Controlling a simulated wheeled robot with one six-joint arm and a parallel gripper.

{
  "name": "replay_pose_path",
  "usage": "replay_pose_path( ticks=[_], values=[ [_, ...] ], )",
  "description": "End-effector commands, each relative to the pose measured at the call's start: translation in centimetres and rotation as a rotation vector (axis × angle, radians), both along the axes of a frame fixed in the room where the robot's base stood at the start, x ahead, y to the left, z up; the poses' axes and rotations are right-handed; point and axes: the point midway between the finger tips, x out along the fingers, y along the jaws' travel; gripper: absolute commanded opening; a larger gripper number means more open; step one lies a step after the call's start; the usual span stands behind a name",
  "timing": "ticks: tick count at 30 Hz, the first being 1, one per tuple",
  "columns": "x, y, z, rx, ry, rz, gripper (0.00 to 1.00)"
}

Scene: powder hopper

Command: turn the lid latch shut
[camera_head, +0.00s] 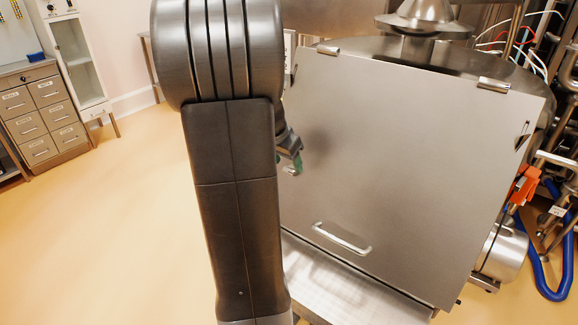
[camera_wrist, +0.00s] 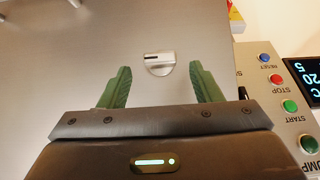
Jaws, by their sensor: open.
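The lid (camera_head: 400,165) is a flat steel panel, which looks closed, with two hinge clips along its top edge and a bar handle (camera_head: 343,238) near its bottom. The lid latch (camera_wrist: 160,63) is a small half-round metal piece with a dark slot, on the panel in the wrist view. I cannot make it out in the head view. My gripper (camera_wrist: 160,80) has green fingers spread open, with the latch between and just beyond their tips and nothing held. In the head view my gripper (camera_head: 291,163) shows partly behind my arm, close to the lid's left side.
A control panel (camera_wrist: 285,120) with RESET, STOP and START buttons and a display stands right of my gripper. Pipes, blue hose (camera_head: 545,285) and an orange part (camera_head: 524,186) crowd the machine's right side. Drawers (camera_head: 43,115) stand far left; the floor between is clear.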

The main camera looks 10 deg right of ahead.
Motion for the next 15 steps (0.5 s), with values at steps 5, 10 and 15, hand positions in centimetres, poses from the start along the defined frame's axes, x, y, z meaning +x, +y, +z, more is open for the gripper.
replay_pose_path(
  ticks=[5, 10, 15],
  values=[
    [0.5, -0.5, -1.9, 0.001, 0.002, -0.001, 0.58],
    [0.7, -0.7, -2.3, 0.001, -0.001, -0.001, 0.58],
    [0.7, -0.7, -2.3, 0.001, -0.001, -0.001, 0.58]
  ],
)
